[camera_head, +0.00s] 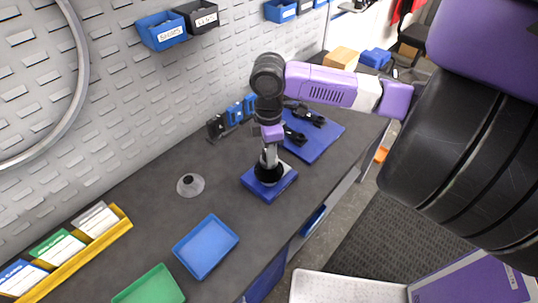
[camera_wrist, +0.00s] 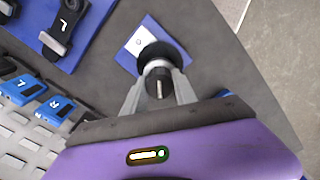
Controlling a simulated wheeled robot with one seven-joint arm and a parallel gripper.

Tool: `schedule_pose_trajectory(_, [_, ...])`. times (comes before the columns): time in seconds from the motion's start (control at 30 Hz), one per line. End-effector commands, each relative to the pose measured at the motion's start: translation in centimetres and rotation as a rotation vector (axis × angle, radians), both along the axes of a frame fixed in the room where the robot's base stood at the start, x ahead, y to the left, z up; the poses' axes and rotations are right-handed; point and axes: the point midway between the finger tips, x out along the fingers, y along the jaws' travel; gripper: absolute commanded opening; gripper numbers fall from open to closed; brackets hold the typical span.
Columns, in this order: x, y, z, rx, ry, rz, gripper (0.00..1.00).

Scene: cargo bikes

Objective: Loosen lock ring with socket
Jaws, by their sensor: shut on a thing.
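My gripper (camera_head: 267,157) is above a blue fixture (camera_head: 277,186) on the bench, pointing down. In the wrist view its two grey fingers (camera_wrist: 158,92) are closed around a silver socket (camera_wrist: 159,70), with a thin pin standing up from it. Below the socket is a black round part (camera_wrist: 172,50) on the blue fixture, which has a white label (camera_wrist: 138,41). The socket is over this black part and appears to meet it. I cannot tell whether it is seated. The lock ring itself is hidden under the socket.
A blue mat (camera_head: 322,140) with black pedal-like parts lies behind the fixture. A yellow rack (camera_head: 82,257) stands at the left by the pegboard wall.

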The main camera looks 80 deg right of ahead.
Motion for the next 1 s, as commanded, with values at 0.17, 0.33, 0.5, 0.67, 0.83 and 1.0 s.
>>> schedule_pose_trajectory(0.17, [-0.01,-0.04,-0.02,-0.001,0.000,-0.001,0.00])
schedule_pose_trajectory(0.33, [-0.01,-0.05,-0.02,-0.001,0.000,-0.001,0.00])
schedule_pose_trajectory(0.5, [-0.01,-0.05,-0.02,-0.001,0.000,-0.001,0.00])
schedule_pose_trajectory(0.67, [-0.01,-0.05,-0.09,-0.001,0.000,-0.001,0.00])
schedule_pose_trajectory(0.83, [-0.04,-0.10,-0.14,-0.003,0.001,0.057,0.00])
schedule_pose_trajectory(1.0, [-0.08,-0.11,-0.16,-0.003,0.004,0.292,0.00])
